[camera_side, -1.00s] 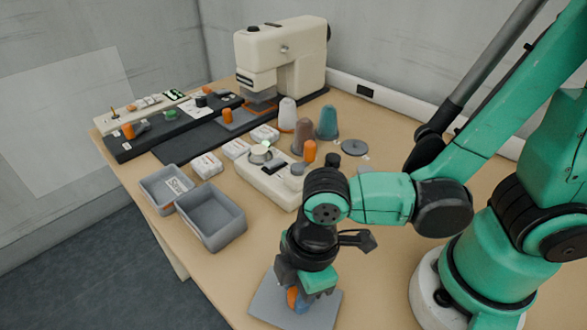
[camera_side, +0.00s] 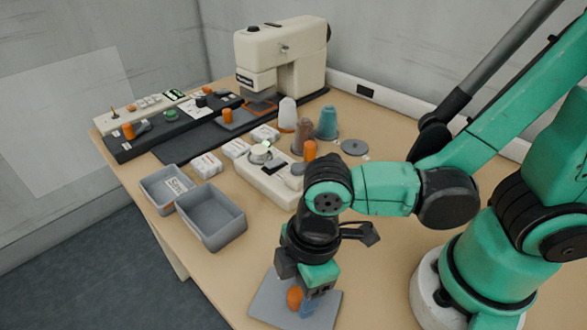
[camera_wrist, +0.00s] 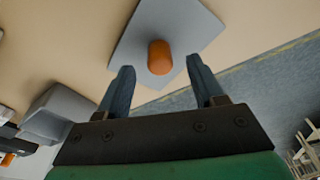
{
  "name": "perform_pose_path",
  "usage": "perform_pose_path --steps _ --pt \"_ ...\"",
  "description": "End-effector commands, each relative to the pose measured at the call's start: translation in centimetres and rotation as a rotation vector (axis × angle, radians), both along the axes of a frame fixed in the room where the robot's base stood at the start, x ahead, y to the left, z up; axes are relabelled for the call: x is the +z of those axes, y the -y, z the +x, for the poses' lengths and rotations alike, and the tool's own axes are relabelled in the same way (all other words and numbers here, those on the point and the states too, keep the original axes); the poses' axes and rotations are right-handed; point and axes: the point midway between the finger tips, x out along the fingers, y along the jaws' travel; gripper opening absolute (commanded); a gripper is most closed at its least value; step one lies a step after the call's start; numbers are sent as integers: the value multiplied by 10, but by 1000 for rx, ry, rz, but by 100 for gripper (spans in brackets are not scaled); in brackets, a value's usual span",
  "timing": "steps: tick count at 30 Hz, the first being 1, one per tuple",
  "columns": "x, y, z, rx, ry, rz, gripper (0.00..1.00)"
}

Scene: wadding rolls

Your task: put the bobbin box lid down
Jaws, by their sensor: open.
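The bobbin box lid is a flat grey plate (camera_side: 268,303) with an orange knob (camera_side: 295,297), lying on the table near its front edge. In the wrist view the lid (camera_wrist: 185,25) shows its knob (camera_wrist: 160,57) between and just beyond my fingertips. My gripper (camera_side: 308,303) is open over the lid, with nothing held. In the wrist view my gripper (camera_wrist: 160,68) has a clear gap on both sides of the knob. One corner of the lid comes close to the table edge; whether it overhangs is unclear.
An open grey box (camera_side: 211,218) and a smaller grey tray (camera_side: 167,188) stand at the left edge. A cream device (camera_side: 270,186), cones of thread (camera_side: 326,123) and a sewing machine (camera_side: 283,62) stand further back.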

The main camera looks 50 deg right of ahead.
Motion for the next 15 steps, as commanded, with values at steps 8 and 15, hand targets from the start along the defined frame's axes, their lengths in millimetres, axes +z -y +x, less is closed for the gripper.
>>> perform_pose_path --steps 8,15 --pt "29 5 -2 -2 0 0 61" --pt "57 9 -4 -1 0 0 61"
